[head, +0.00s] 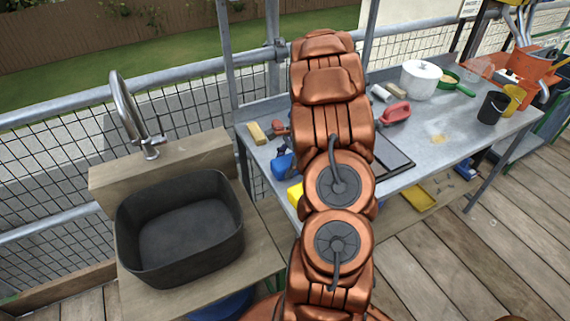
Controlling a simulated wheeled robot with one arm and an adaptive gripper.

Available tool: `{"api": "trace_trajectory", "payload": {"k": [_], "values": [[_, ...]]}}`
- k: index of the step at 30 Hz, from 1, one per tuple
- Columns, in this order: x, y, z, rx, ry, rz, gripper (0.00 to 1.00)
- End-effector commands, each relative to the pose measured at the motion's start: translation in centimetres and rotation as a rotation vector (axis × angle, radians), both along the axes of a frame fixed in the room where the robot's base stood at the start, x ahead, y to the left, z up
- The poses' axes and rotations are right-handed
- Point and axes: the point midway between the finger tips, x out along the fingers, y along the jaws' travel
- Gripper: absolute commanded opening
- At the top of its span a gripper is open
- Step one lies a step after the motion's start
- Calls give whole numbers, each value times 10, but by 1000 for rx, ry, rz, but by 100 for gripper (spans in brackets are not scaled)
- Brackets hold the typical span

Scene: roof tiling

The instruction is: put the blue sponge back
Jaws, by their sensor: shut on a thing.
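My gripper is not in view; my copper-coloured arm fills the middle of the head view and hides whatever lies behind it. A blue object (283,165) shows at the left edge of my arm, by the left end of the metal table. It is partly hidden, and I cannot tell whether it is the blue sponge or whether anything holds it. A yellow object (295,193) shows just below it, also partly covered by my arm.
The metal table (437,122) holds a tan block (256,132), a white pot (419,80), a red-handled tool (396,113), a green pan (455,84), a black cup (493,107) and a yellow cup (515,97). A dark sink (181,280) with a tap (129,110) stands left. Railings run behind.

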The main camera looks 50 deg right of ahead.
Motion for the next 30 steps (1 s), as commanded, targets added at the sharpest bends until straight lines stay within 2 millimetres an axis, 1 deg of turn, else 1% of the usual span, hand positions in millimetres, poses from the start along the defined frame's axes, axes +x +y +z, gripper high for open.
{"api": "trace_trajectory", "payload": {"k": [6, 7, 13, 14, 23, 27, 30], "values": [[0, 0, -4, 1, 2, 1, 13], [0, 0, -4, 1, 2, 1, 66], [0, 0, -3, 0, 1, 0, 87], [0, 0, -3, 0, 1, 0, 88], [0, 0, -3, 0, 1, 0, 88], [0, -3, 4, -3, -1, 0, 88], [-2, -8, 15, -4, -2, 0, 88]]}}
